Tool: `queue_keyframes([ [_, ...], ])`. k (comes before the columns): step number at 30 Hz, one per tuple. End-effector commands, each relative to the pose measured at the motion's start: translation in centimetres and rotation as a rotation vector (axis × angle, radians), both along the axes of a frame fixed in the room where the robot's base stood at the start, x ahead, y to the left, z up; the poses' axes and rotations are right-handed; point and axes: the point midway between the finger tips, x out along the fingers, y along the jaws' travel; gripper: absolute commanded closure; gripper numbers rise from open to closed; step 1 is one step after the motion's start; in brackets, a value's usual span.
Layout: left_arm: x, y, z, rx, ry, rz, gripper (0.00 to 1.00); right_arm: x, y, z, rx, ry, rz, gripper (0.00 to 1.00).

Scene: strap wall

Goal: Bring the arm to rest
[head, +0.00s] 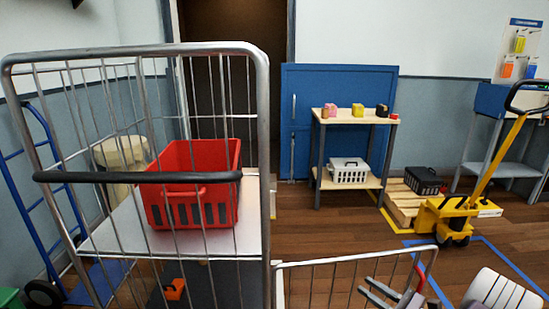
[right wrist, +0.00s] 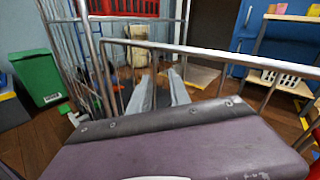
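My right gripper (head: 367,290) is at the bottom right of centre in the head view, close to the low wire gate (head: 345,264) of the cage trolley. In the right wrist view its two grey fingers (right wrist: 160,78) point ahead with a gap between them and nothing held. They reach towards the top rail of the gate; whether they touch it I cannot tell. My left arm and gripper are in neither view.
The wire cage trolley (head: 262,110) holds a red basket (head: 190,205) on its shelf and an orange object (head: 175,289) below. A wooden-topped shelf unit (head: 355,117), a yellow pallet jack (head: 447,215) and a green bin (right wrist: 38,78) stand around. Floor (head: 320,230) beyond the gate is clear.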

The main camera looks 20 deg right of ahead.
Motion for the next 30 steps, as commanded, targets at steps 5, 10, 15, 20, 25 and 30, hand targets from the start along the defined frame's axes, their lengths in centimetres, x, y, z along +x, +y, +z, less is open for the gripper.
queue_keyframes([
  [5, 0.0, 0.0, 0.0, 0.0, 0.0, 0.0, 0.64, 4.1, 15.7, 3.2, -0.187, 0.05, 0.513, 0.77],
  [10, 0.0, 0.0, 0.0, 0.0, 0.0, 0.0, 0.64, -0.5, 29.2, 3.1, -0.475, 0.105, 1.031, 0.77],
  [15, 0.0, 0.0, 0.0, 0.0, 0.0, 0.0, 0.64, -7.7, 34.5, 1.2, -0.836, 0.1, 1.432, 0.77],
  [20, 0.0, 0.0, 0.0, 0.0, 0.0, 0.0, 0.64, -12.3, 33.8, -1.1, -1.249, 0.026, 1.706, 0.77],
  [25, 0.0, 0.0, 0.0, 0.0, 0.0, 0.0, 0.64, -12.3, 28.7, -3.1, -1.698, -0.057, 1.818, 0.77],
  [30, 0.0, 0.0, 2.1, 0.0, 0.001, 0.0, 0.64, -8.5, 25.3, -2.0, -2.015, -0.14, 1.777, 0.77],
])
